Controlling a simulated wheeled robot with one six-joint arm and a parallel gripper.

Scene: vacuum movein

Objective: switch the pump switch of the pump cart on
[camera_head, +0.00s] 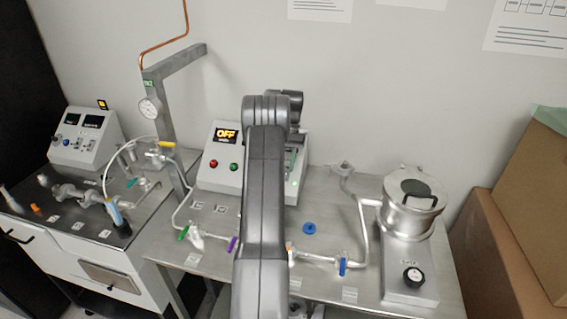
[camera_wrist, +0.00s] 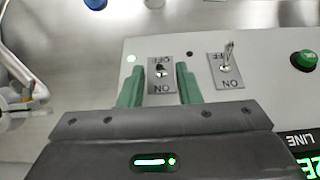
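My gripper (camera_wrist: 160,84) is open over a sloped grey control box (camera_wrist: 200,48), its green fingers on either side of a small toggle switch (camera_wrist: 161,70). The fingers look apart from its short lever. Its plate reads OFF and ON, upside down in the wrist view; I cannot tell its position. A second toggle (camera_wrist: 228,56) stands to the right, its lever pointing toward the OFF side. In the head view my arm hides part of this box (camera_head: 222,176), which has an orange OFF display (camera_head: 226,134). A white cart (camera_head: 85,255) with another control box (camera_head: 85,138) stands at left.
A green button (camera_wrist: 304,60) and a green-lit display (camera_wrist: 300,155) lie right of the toggles in the wrist view. Pipes with coloured valve handles (camera_head: 343,266) and a metal pump vessel (camera_head: 410,205) stand on the bench. Cardboard boxes (camera_head: 510,240) are at right.

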